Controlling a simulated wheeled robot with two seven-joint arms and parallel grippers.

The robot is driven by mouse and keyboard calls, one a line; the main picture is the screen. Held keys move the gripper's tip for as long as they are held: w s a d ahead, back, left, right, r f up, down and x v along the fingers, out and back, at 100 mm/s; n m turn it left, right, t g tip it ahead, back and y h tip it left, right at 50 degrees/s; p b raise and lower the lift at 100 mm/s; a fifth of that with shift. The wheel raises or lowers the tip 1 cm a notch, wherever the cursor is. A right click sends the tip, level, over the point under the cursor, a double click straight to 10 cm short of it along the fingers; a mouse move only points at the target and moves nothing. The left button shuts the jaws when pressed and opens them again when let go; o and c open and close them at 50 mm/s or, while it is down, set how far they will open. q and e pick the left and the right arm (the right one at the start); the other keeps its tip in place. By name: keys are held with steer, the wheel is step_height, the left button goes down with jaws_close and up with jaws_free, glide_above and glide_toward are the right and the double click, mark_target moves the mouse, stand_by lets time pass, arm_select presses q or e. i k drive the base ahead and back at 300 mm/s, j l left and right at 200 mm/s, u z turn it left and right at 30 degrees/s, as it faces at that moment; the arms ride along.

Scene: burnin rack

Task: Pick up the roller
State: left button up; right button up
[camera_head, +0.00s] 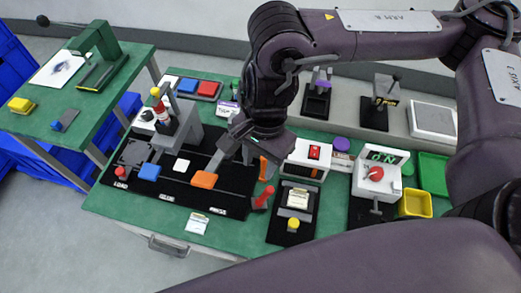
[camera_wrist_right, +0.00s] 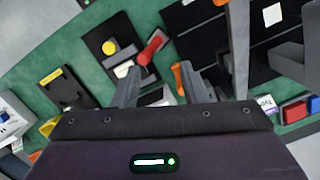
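A red piece (camera_head: 263,197), which looks like the roller, lies on the green bench at the right edge of the black mat, left of a black plate with a yellow knob. It also shows in the right wrist view (camera_wrist_right: 151,46), beyond the fingertips and not touching them. My right gripper (camera_head: 230,158) is open and empty above the black mat, up and left of the red piece in the head view. Its two fingers are spread apart in the wrist view (camera_wrist_right: 160,80). My left gripper is not in view.
An orange piece (camera_head: 266,169) lies just behind the red one. The black mat (camera_head: 190,192) holds blue, white and orange blocks and a grey fixture. Right of it stand a black plate with a yellow knob (camera_head: 293,224) and a white box with a red switch (camera_head: 305,160).

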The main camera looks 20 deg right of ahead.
mark_target(259, 204)
steer(key=k, duration=1.5)
